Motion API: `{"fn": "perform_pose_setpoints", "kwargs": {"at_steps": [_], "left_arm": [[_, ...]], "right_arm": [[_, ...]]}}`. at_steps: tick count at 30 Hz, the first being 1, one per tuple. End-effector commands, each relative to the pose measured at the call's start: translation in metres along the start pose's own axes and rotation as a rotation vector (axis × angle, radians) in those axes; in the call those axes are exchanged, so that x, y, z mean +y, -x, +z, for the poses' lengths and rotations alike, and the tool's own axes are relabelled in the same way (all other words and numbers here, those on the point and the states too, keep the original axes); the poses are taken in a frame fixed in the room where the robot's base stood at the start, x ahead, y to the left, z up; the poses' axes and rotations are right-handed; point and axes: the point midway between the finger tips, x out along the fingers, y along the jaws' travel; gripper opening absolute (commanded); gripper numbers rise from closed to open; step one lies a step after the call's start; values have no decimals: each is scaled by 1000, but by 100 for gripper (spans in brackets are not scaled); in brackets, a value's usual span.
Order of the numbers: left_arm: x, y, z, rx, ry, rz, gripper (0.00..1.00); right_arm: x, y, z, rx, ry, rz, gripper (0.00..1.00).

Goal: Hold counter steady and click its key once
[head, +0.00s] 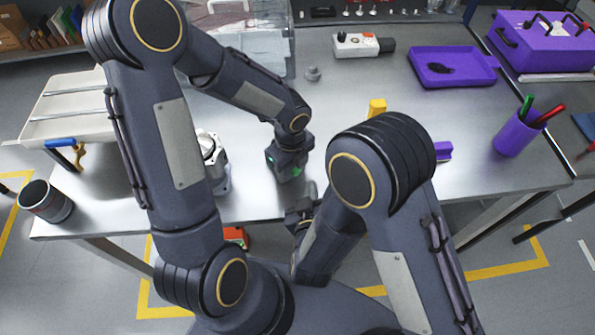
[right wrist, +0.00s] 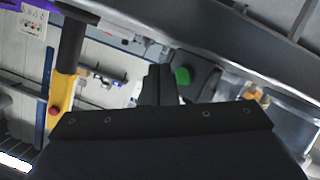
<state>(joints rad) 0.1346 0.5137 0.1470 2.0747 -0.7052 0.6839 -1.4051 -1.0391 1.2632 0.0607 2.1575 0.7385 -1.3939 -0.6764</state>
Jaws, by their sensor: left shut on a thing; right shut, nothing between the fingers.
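The counter, a small dark device, is mostly hidden at my left gripper (head: 287,163), low over the front part of the table. Small green patches show there. My left gripper is shut on it. In the right wrist view a round green key (right wrist: 182,75) stands out beside a dark body (right wrist: 204,82). My right gripper (head: 299,214) is in front of the table's near edge, below the left one in the head view, partly hidden by my own arm. Its fingers (right wrist: 158,84) are shut and empty, close to the green key; I cannot tell whether they touch it.
A metal housing (head: 213,165) stands left of the left gripper. A purple tray (head: 425,70) and a purple pen cup (head: 513,138) are farther right. The right front tabletop is clear.

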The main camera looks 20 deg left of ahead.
Motion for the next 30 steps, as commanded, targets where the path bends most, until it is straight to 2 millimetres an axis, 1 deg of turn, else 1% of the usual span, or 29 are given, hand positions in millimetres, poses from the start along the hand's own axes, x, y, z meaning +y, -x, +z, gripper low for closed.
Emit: {"fn": "perform_pose_setpoints", "kwargs": {"at_steps": [6, 10, 27, 28, 30], "left_arm": [[0, 0, 0, 0, 0, 0, 27], [0, 0, 0, 0, 0, 0, 27], [0, 0, 0, 0, 0, -1, 27], [0, 0, 0, 0, 0, -1, 59], [0, 0, 0, 0, 0, -1, 68]], "right_arm": [[11, 16, 11, -1, 2, -2, 0], [15, 20, 15, 1, 2, -1, 0], [16, 21, 15, 0, 0, 0, 0], [16, 21, 15, 0, 0, 0, 0], [16, 21, 15, 0, 0, 0, 0]]}}
